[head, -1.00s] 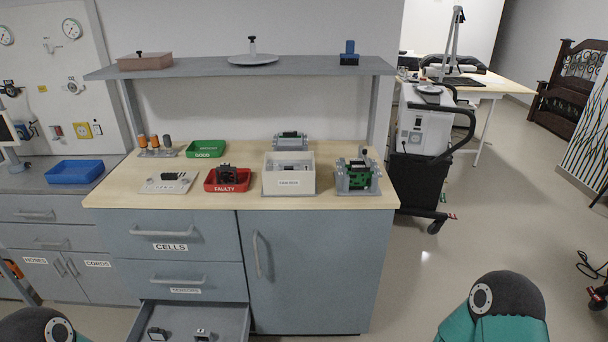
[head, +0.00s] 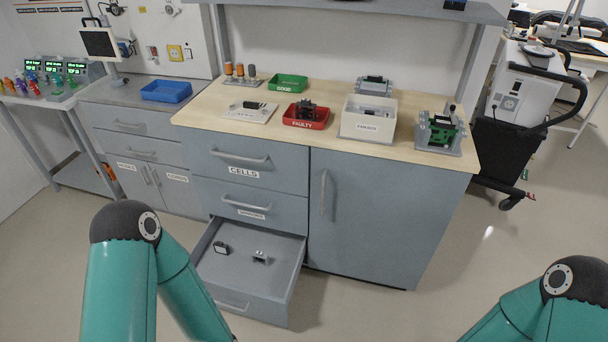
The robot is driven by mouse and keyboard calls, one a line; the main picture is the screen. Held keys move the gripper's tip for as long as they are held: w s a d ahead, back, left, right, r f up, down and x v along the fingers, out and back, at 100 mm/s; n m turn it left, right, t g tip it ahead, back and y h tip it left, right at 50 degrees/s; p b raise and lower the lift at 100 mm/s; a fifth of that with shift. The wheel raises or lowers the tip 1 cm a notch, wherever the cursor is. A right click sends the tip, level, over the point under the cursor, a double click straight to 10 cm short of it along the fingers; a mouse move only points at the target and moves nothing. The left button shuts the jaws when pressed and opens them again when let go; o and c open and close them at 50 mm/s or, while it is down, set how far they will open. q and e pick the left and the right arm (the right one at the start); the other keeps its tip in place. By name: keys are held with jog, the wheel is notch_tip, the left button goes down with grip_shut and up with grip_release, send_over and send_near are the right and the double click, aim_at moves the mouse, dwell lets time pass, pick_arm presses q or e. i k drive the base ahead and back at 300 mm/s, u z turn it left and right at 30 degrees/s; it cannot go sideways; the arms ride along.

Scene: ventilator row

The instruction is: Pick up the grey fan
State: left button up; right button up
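No part is clearly recognisable as the grey fan. A small grey part (head: 260,257) and a darker part with a pale face (head: 221,247) lie apart in the open bottom drawer (head: 233,268); both are too small to identify. A black, fan-like part (head: 306,109) sits in the red FAULTY tray (head: 304,125). The white fan box (head: 367,128) on the bench has something grey inside, mostly hidden by its walls. My teal arms show at the lower left and lower right, but both grippers are out of view.
The wooden bench top (head: 342,90) also holds a green GOOD tray (head: 288,82), a white board (head: 250,112) and a grey fixture with a green board (head: 439,132). A blue tray (head: 166,91) stands on the left counter. A black-and-white cart (head: 513,130) stands right. Floor before the cabinet is clear.

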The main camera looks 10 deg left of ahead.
aim_at(257, 257)
jog(key=u, duration=0.35)
jog(key=i, duration=1.2)
jog(key=u, duration=0.2)
